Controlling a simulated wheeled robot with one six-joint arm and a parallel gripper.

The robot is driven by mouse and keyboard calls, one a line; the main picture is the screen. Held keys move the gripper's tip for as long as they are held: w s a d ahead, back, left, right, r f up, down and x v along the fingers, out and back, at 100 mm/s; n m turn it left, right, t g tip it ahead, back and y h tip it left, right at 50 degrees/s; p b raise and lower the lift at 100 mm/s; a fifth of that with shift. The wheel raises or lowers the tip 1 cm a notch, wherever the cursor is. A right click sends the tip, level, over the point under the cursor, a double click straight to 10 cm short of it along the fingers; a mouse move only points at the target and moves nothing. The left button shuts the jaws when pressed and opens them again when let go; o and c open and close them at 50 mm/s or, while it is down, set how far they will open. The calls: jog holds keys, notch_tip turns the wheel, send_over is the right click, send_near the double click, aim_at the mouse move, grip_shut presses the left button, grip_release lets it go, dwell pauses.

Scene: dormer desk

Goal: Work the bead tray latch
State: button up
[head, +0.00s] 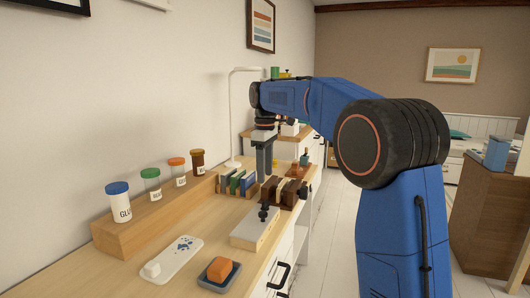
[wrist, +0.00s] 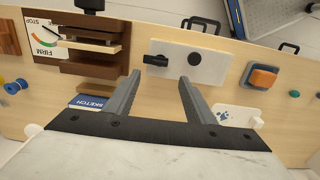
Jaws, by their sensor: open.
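A pale block (head: 255,232) with black fittings stands near the front edge of the desk. In the wrist view its light grey top plate (wrist: 178,75) carries a black lever (wrist: 155,60) and, to the right, a round black knob (wrist: 195,59). The lever looks like the latch, lying roughly sideways in that view. My gripper (wrist: 160,78) is open and empty, its fingers pointing toward the plate with the lever beyond and between the tips. In the head view my gripper (head: 264,163) points down above the desk, behind the block. I cannot tell its exact height.
A dark brown wooden press (head: 281,191) stands close behind the block. Books (head: 236,184) and a wooden riser (head: 150,218) with several jars line the wall. A blue dish (head: 219,275) with an orange block and a white tray (head: 172,261) lie in front.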

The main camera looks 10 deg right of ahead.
notch_tip(320, 180, up, 7)
dwell(0.3)
jog(key=shift+s+r, duration=0.1)
jog(key=s+d+f+m+t, duration=0.1)
jog(key=s+d+f+m, duration=0.15)
jog(key=s, duration=0.95)
jog(key=s+d+f+m+t, duration=0.1)
jog(key=s+d+f+m, duration=0.15)
jog(key=s, duration=0.85)
jog(key=s+d+f+m+t, duration=0.2)
jog(key=s+f+m, duration=0.4)
jog(key=s+f, duration=1.3)
jog(key=shift+s+f+t, duration=0.15)
jog(key=shift+s+t, duration=0.25)
jog(key=shift+s, duration=0.3)
jog(key=shift+d, duration=0.1)
jog(key=shift+c, duration=0.5)
